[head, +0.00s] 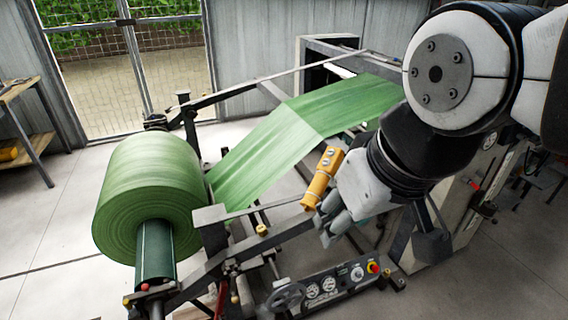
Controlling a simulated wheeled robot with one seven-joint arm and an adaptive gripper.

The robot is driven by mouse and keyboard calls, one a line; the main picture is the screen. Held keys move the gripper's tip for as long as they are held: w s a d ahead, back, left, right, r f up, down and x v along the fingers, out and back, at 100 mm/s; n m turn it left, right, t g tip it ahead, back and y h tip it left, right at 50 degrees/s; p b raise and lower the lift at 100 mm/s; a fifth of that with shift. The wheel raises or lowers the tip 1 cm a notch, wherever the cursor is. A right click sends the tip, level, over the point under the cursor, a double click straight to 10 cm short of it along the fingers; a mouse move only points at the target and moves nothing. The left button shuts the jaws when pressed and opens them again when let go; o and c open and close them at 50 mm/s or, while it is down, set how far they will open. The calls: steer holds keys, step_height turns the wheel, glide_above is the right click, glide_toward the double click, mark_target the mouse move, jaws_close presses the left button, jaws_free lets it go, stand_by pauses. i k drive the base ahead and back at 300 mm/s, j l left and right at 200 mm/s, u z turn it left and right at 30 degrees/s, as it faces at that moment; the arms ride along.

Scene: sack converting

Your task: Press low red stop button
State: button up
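A low red stop button (374,267) with a yellow collar sits at the right end of the dark control panel (335,288), near the bottom of the head view. My gripper (331,236) hangs from the arm above and to the left of the button, apart from it in the picture. Its grey fingers point down toward the panel. They are small and partly overlapped, so I cannot tell whether they are open or shut.
Gauges (320,287) sit left of the button on the panel. An orange part with two round studs (322,178) is close beside my gripper. A large green roll (150,195) feeds a green web (270,140) across the machine. Floor is clear at lower right.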

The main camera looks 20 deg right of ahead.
mark_target(375, 268)
steer(key=k+z, duration=0.15)
steer(key=z, duration=0.35)
steer(key=k+l+z, duration=0.1)
steer(key=z, duration=0.35)
steer(key=j+z, duration=0.25)
steer(key=j, duration=0.35)
steer(key=j+z, duration=0.25)
steer(key=j, duration=0.4)
steer(key=k+l, duration=0.15)
steer(key=k, duration=0.75)
steer(key=i+l+u, duration=0.1)
steer(key=i+l, duration=0.15)
steer(key=i+l+u, duration=0.15)
steer(key=l, duration=0.2)
steer(key=i+l+u, duration=0.1)
steer(key=i+l, duration=0.15)
steer(key=i+l+u, duration=0.1)
steer(key=l, duration=0.35)
steer(key=i, duration=0.2)
